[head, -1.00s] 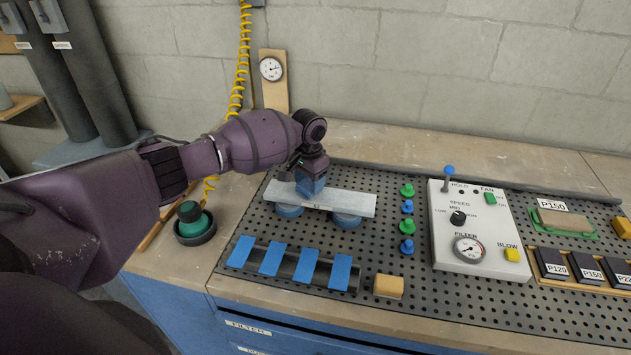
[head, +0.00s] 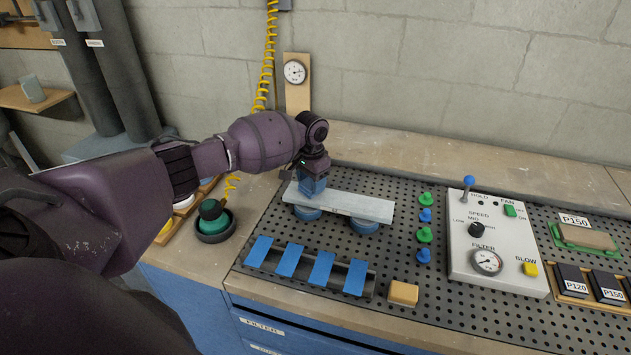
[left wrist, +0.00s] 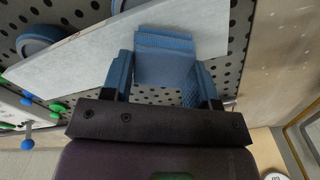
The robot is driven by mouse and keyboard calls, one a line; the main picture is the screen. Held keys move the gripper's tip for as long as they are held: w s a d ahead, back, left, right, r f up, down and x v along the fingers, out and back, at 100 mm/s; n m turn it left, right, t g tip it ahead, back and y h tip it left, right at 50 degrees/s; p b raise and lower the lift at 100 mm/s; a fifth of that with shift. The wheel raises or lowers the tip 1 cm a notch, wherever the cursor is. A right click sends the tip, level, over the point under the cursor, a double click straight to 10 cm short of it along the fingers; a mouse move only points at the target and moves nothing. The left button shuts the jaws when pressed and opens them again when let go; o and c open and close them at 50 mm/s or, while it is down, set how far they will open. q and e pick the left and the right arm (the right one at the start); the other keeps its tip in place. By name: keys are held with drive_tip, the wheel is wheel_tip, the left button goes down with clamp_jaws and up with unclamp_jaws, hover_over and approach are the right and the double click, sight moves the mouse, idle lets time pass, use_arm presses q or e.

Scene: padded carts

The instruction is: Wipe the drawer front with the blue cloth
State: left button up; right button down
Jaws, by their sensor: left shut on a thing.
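My left gripper (head: 313,184) reaches in from the left and is shut on a blue block-like thing (head: 313,187). The wrist view shows this blue thing (left wrist: 166,58) between the blue finger pads; I cannot tell whether it is folded cloth. It appears to be on or just above the left part of a pale grey board (head: 355,207), which rests on blue round pads (head: 363,226). Several blue strips (head: 322,269) hang over a dark rail in front. The blue drawer front (head: 300,342), labelled FILTER, is below the bench edge, only its top part showing. My right gripper is out of view.
A grey control box (head: 515,255) with a blue-tipped lever stands right of the board. Green and blue pegs (head: 424,215) stand between them. A tan block (head: 403,293) lies near the front. A green knob (head: 212,212) sits at left. Perforated bench top (head: 450,310) is clear at the front.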

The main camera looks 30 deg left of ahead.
sight(334, 195)
use_arm(q)
drive_tip(key=shift+s+a+f, duration=0.1)
drive_tip(key=shift+s+a, duration=0.15)
drive_tip(key=shift+a, duration=0.75)
drive_tip(key=shift+s+a+f, duration=0.1)
drive_tip(key=shift+s+a, duration=0.15)
drive_tip(key=shift+a, duration=0.75)
drive_tip(key=shift+w+d+r+p, duration=0.1)
drive_tip(key=shift+w+d+p, duration=0.1)
drive_tip(key=shift+d+p, duration=0.45)
drive_tip(key=shift+w+d+r+p, duration=0.15)
drive_tip(key=shift+w+d, duration=0.15)
drive_tip(key=shift+d, duration=0.6)
drive_tip(key=shift+w+d+f+p, duration=0.1)
drive_tip(key=shift+w+d, duration=0.15)
drive_tip(key=shift+d, duration=0.6)
drive_tip(key=shift+w+d+r+p, duration=0.15)
drive_tip(key=shift+w+d, duration=0.15)
drive_tip(key=shift+d, duration=0.6)
drive_tip(key=shift+w+d+f, duration=0.15)
drive_tip(key=shift+w+d, duration=0.1)
drive_tip(key=shift+d, duration=0.7)
drive_tip(key=shift+w+d+f, duration=0.1)
drive_tip(key=shift+w+d, duration=0.1)
drive_tip(key=shift+d, duration=0.7)
